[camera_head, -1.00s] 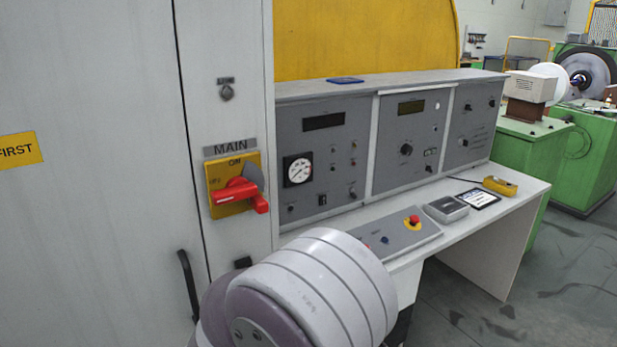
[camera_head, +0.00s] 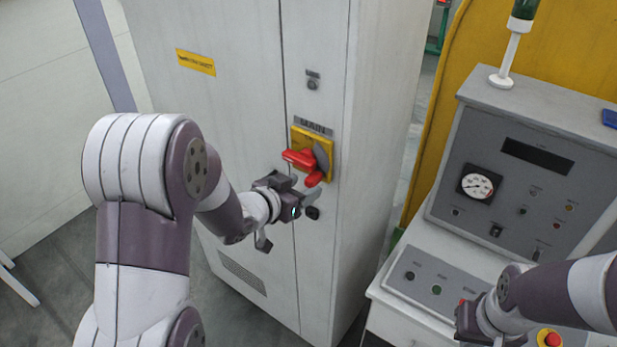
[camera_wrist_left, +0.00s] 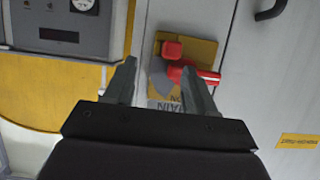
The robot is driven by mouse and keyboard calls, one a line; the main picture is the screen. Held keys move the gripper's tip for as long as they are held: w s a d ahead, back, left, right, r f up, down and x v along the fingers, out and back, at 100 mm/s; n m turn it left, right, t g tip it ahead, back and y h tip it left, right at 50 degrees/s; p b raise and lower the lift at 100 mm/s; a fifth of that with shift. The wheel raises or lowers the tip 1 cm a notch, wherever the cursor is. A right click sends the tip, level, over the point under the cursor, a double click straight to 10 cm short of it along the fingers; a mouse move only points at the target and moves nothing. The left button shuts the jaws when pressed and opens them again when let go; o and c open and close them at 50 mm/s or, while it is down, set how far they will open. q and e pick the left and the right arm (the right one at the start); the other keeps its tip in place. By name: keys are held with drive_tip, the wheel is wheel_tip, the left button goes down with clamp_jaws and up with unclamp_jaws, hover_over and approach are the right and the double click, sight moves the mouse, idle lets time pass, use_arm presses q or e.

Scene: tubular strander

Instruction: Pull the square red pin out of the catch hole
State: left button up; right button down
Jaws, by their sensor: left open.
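The yellow MAIN switch plate (camera_head: 322,148) is on the grey cabinet, with a red handle (camera_head: 297,158) across it. The square red pin (camera_head: 314,178) sticks out at the plate's lower part. In the left wrist view the plate appears upside down, with the pin (camera_wrist_left: 172,49) end-on beside the handle (camera_wrist_left: 207,77). My left gripper (camera_head: 304,189) is open just below the pin. In the wrist view the pin appears between and beyond the fingertips (camera_wrist_left: 159,66), with nothing held. The catch hole is hidden. My right gripper (camera_head: 470,320) is over the desk; its fingers are unclear.
A grey control console (camera_head: 530,175) with a gauge stands at the right. Its sloped button panel (camera_head: 430,285) and a red stop button (camera_head: 549,338) lie near my right arm.

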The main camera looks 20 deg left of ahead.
sight(307, 181)
use_arm(q)
drive_tip(key=w, duration=0.1)
drive_tip(key=w+f, duration=0.1)
drive_tip(key=w+f+p, duration=0.1)
drive_tip(key=w, duration=0.1)
drive_tip(key=shift+d, duration=0.15)
drive_tip(key=shift+c, duration=0.6)
drive_tip(key=c, duration=0.5)
clamp_jaws()
drive_tip(key=shift+a, duration=0.35)
use_arm(e)
drive_tip(key=shift+w+a+r, duration=0.15)
drive_tip(key=shift+a+r, duration=0.6)
drive_tip(key=shift+r, duration=0.1)
